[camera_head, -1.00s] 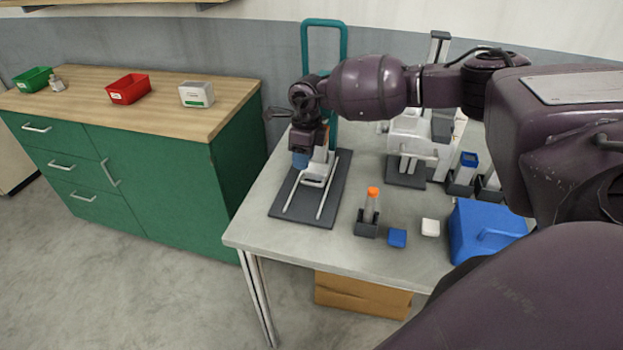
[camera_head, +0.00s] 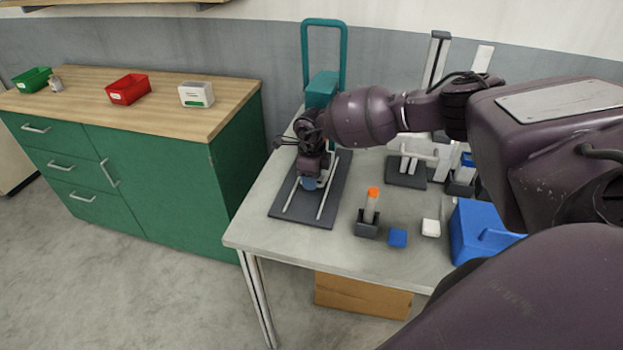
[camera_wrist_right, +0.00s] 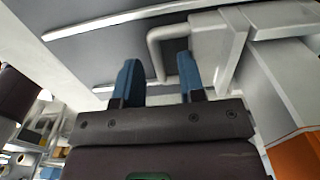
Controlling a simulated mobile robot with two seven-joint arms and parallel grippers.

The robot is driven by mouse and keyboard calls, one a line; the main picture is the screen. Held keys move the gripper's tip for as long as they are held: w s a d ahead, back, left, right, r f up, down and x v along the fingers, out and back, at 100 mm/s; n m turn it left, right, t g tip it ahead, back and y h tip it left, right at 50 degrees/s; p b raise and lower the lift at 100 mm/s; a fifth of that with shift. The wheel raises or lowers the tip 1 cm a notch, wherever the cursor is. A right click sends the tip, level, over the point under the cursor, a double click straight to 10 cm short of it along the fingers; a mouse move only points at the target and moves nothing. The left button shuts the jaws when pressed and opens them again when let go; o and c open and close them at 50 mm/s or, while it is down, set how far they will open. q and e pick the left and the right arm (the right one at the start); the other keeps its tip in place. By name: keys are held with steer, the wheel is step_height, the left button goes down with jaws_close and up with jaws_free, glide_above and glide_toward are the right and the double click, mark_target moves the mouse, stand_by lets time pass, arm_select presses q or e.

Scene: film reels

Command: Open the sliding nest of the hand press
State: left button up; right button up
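The hand press has a teal frame (camera_head: 345,60) and a dark base plate (camera_head: 335,205) with two pale rails (camera_head: 327,197), at the table's left side. My right gripper (camera_head: 310,184) is low over the rails in front of the press and hides most of the nest in the head view. In the right wrist view the pale grey nest (camera_wrist_right: 217,45) shows with its loop handle (camera_wrist_right: 154,48). The two blue fingers of my right gripper (camera_wrist_right: 160,82) stand apart, with the loop just beyond and partly between them; contact cannot be told. My left gripper is out of view.
A second, grey device (camera_head: 406,172) stands farther back. The table's front left corner is clear.

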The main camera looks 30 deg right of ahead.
steer(key=shift+f, duration=0.3)
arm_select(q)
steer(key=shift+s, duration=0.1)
arm_select(e)
jaws_close()
